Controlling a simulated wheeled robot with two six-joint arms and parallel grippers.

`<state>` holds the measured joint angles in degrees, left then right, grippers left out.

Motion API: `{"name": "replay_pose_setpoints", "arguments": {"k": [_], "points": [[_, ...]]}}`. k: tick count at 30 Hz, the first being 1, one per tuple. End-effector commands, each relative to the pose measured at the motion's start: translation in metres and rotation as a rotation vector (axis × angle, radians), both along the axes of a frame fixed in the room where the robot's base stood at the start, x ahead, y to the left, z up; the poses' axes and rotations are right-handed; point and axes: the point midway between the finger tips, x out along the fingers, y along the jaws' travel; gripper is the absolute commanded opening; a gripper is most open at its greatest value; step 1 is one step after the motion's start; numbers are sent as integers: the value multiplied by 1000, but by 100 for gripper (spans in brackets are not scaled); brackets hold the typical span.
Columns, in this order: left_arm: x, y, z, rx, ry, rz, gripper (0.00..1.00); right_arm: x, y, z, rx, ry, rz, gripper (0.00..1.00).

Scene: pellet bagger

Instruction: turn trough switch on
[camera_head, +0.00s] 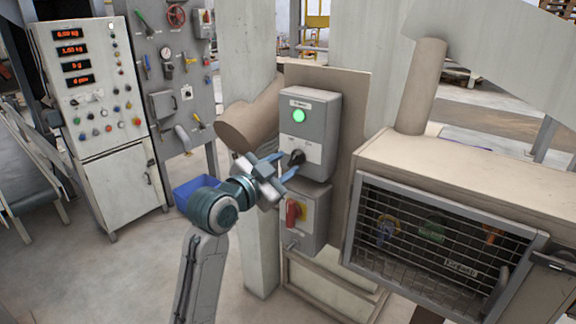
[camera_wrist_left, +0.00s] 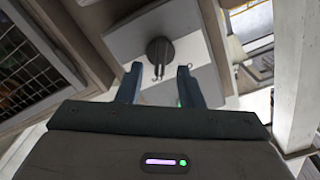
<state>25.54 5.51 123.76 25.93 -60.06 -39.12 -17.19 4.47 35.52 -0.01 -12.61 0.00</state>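A grey switch box (camera_head: 312,125) with a lit green lamp (camera_head: 299,116) is mounted on a beige panel in the head view. A black rotary knob (camera_head: 297,158) sits below the lamp, and it also shows in the left wrist view (camera_wrist_left: 160,49). My left gripper (camera_head: 286,166) is open in front of the knob. In the left wrist view its two fingers (camera_wrist_left: 158,74) are apart, with the knob just beyond and between their tips. I see no contact. The labels beside the knob are too small to read. My right gripper is not in view.
Below is a second grey box with a red rotary handle (camera_head: 294,212). At right is a beige housing with a mesh guard (camera_head: 440,245). A control cabinet (camera_head: 95,90) and tool board (camera_head: 172,70) stand at the back left, near a blue bin (camera_head: 190,188).

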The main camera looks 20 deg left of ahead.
Motion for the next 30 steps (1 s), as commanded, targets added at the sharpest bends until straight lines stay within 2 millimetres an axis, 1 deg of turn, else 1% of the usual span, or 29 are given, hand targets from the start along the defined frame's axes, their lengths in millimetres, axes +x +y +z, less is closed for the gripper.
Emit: {"name": "replay_pose_setpoints", "arguments": {"k": [1,6,9,12,18,30], "points": [[-11,5,-4,5,-3,2,34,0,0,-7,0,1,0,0],[-44,17,-4,8,-2,3,34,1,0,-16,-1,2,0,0],[-60,22,-3,6,0,1,34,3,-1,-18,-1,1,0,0],[-69,26,-2,4,-1,1,34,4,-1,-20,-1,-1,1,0],[-79,29,-1,2,1,1,34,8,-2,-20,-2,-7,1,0],[-79,29,-1,0,1,1,34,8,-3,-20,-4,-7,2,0]]}}
